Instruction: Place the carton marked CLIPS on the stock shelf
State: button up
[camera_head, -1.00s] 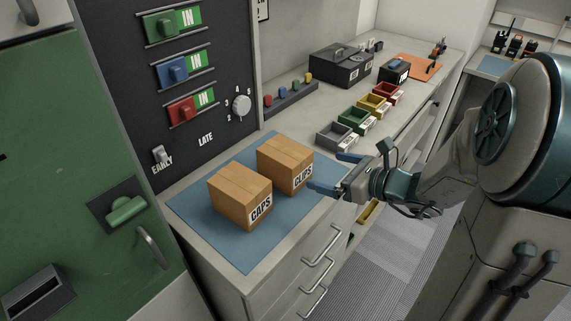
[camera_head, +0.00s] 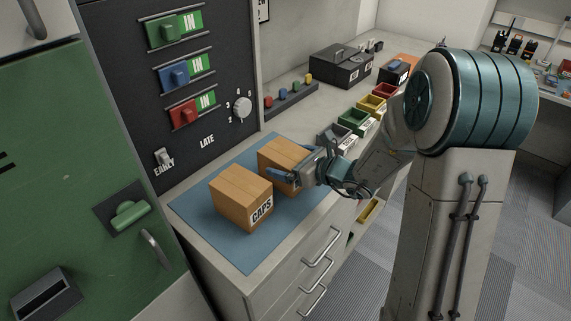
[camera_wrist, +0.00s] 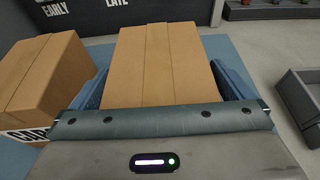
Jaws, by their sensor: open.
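The carton marked CLIPS (camera_head: 284,157) sits on the blue mat (camera_head: 236,252), behind and right of the carton marked CAPS (camera_head: 241,194). Its label is hidden behind my gripper now. My gripper (camera_head: 288,167) is open at the CLIPS carton. In the wrist view the CLIPS carton (camera_wrist: 160,62) lies between my two blue fingers, one on each side; I cannot tell whether they touch it. The CAPS carton (camera_wrist: 38,75) stands close beside the left finger there. No stock shelf can be made out for certain.
A dark panel (camera_head: 196,137) with colored sliders and a knob rises behind the mat. Small colored bins (camera_head: 354,121) line the counter to the right. Drawers with handles (camera_head: 318,247) are below. A green cabinet (camera_head: 75,200) stands at left.

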jog(key=shift+a, duration=0.1)
jog(key=shift+w, duration=0.1)
jog(key=c, duration=1.2)
